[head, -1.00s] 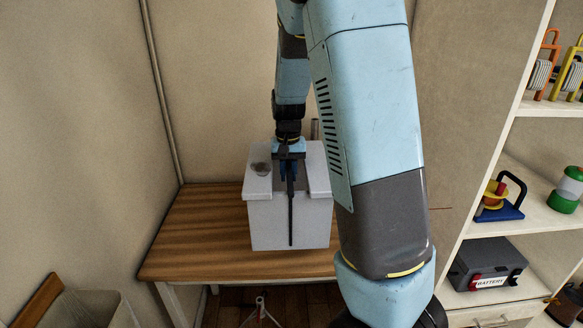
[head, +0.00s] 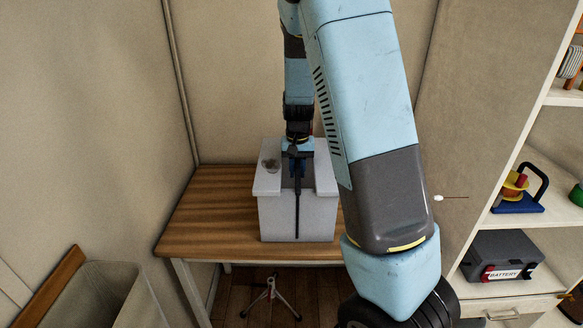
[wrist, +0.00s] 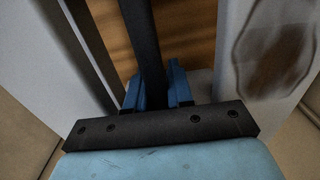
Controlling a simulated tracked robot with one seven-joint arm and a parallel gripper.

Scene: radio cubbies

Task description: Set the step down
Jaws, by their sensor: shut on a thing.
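The step (head: 276,217) is a pale grey, box-like piece with two top slabs and a dark central bar. It is upright over the wooden table (head: 200,215), close to the front edge; I cannot tell whether its base touches the wood. A brown stain marks its left slab in the head view. My gripper (head: 297,172) is over its middle, with the blue fingers closed on the dark bar. In the wrist view the fingers (wrist: 152,92) pinch the bar (wrist: 142,40), with grey panels either side and wood below.
An open grey bin (head: 95,290) stands at lower left. A small tripod (head: 270,297) is on the floor. Bare tabletop shows left of the step. Walls stand behind and left.

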